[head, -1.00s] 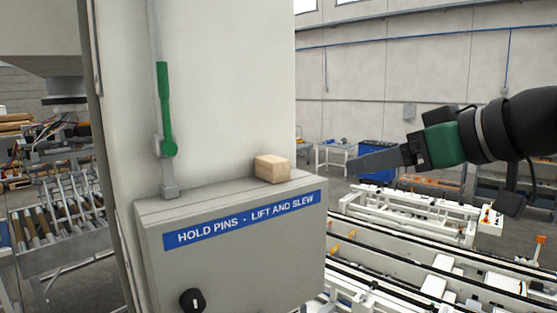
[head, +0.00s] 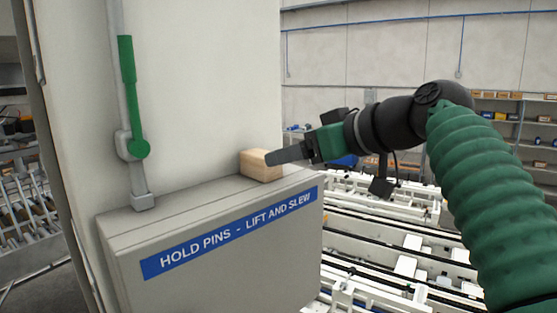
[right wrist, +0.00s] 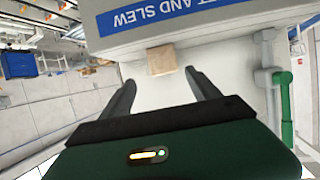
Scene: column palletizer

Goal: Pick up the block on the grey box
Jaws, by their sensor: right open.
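The block (head: 257,165) is a small pale wooden block on top of the grey box (head: 225,250), near its right end and close to the wall of the column. In the right wrist view the block (right wrist: 162,60) lies ahead of the fingertips, roughly between their lines. My right gripper (head: 272,157) comes from the right in the head view, its fingers overlapping the block's right side. In the right wrist view my right gripper (right wrist: 160,82) has its fingers spread with nothing between them. I cannot tell whether a finger touches the block. My left gripper is out of view.
A green lever (head: 131,95) on a grey pipe stands on the column left of the block. The box's front carries a blue label (head: 235,232). White conveyor frames (head: 400,250) lie below to the right. The box top left of the block is clear.

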